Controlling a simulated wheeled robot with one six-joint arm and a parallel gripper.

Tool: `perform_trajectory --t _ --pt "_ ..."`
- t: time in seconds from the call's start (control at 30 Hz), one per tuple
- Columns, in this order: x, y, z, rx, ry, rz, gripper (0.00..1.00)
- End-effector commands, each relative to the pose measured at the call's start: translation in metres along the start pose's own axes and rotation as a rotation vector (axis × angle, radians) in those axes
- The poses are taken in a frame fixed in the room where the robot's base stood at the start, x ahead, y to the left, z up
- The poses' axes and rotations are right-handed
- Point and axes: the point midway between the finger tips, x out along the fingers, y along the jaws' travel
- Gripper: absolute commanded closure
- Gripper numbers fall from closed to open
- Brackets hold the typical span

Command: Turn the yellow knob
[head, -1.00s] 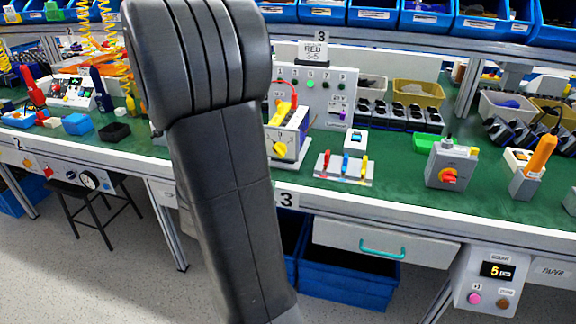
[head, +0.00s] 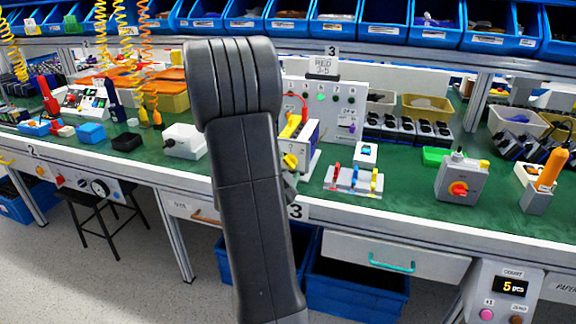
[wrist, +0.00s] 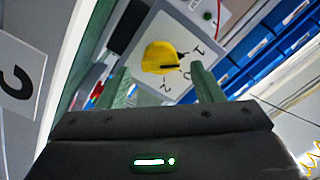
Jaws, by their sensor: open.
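The yellow knob (wrist: 158,54) sits on the light front plate (wrist: 187,35) of a box, with printed numbers around it. A dark mark on the knob lies towards its right side. My gripper (wrist: 160,74) is open and empty in the wrist view. Its two green fingers are spread on either side of the knob's line, and the knob appears beyond the fingertips, apparently not between them. In the head view my arm hides the gripper.
A panel with coloured levers (head: 353,180) and a grey box with a red knob (head: 461,180) stand right of the white box. Blue bins (head: 380,18) line the shelf above. A drawer (head: 395,253) is below.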

Motion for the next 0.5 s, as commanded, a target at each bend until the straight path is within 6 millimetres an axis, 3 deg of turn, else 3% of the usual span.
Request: perform_trajectory --t 0.2,0.5 --pt "0.019 0.000 0.000 0.000 0.000 0.000 0.40" --pt "0.021 0.000 0.000 0.000 -0.001 -0.001 0.40"
